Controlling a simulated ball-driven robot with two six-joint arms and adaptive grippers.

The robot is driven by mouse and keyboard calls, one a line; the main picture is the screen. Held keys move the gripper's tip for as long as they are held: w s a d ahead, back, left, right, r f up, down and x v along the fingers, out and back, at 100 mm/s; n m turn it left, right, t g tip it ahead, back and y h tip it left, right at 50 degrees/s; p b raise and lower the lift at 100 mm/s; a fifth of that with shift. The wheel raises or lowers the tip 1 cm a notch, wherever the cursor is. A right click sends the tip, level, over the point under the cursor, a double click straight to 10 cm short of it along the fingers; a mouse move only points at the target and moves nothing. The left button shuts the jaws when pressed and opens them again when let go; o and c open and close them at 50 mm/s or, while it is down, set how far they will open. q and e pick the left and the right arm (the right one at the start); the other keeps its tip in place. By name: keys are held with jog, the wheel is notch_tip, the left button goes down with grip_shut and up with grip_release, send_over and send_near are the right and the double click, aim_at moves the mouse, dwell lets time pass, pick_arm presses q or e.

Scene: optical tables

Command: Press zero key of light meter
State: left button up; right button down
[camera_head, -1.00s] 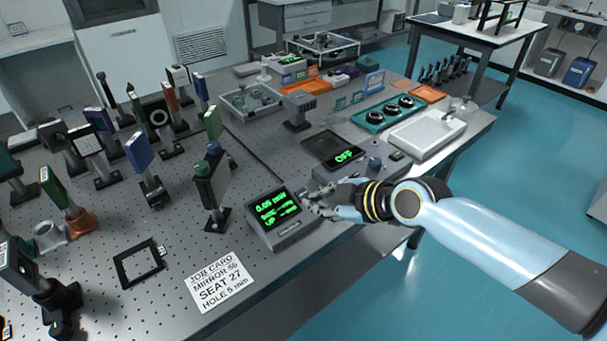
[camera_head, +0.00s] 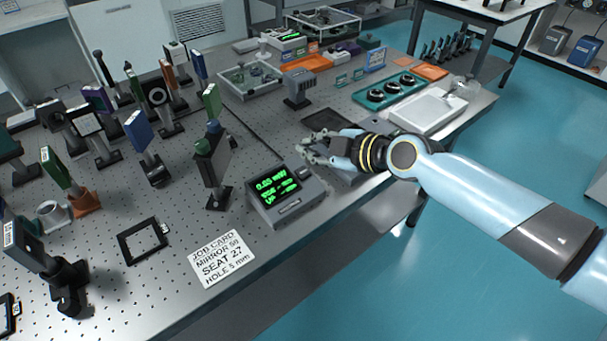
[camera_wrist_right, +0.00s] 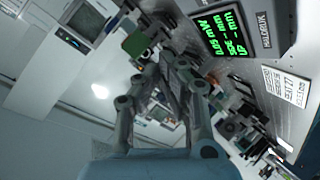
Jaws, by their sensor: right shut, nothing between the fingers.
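The light meter (camera_head: 272,212) is a grey box with green digits on a dark screen, at the table's front edge. A small dark key (camera_head: 304,173) sits right of its screen; I cannot read a label on it. In the right wrist view the meter (camera_wrist_right: 262,48) is at the upper right, its screen lit. My right gripper (camera_head: 303,154) is shut and empty, just behind the meter's key side, apparently above it and apart. Its fingers (camera_wrist_right: 172,65) also show in the right wrist view. My left gripper is out of view.
A job card (camera_head: 222,258) and a black square frame (camera_head: 143,240) lie left of the meter. Mounted optics such as a dark post-held plate (camera_head: 216,165) stand close behind it. A teal tray (camera_head: 390,90) and a white tray (camera_head: 428,108) lie farther back.

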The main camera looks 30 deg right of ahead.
aim_at(303, 172)
jog(key=f+b, duration=0.1)
jog(key=f, duration=0.1)
jog(key=w+f+b, duration=0.1)
jog(key=f+b, duration=0.1)
jog(key=w+f+b, duration=0.1)
jog(key=f+b, duration=0.1)
jog(key=shift+a, duration=0.1)
jog(key=shift+w+f+b, duration=0.1)
jog(key=shift+f+b, duration=0.2)
jog(key=shift+b, duration=0.15)
dwell(0.9)
jog(key=shift+w+f+b, duration=0.15)
jog(key=shift+f+b, duration=0.2)
jog(key=shift+b, duration=0.25)
jog(key=shift+w+f+b, duration=0.1)
jog(key=shift+f+b, duration=0.3)
jog(key=shift+b, duration=0.15)
dwell(0.6)
jog(key=shift+r, duration=0.1)
jog(key=shift+s+r+p, duration=0.25)
jog(key=shift+r+p, duration=0.3)
jog(key=shift+r, duration=0.15)
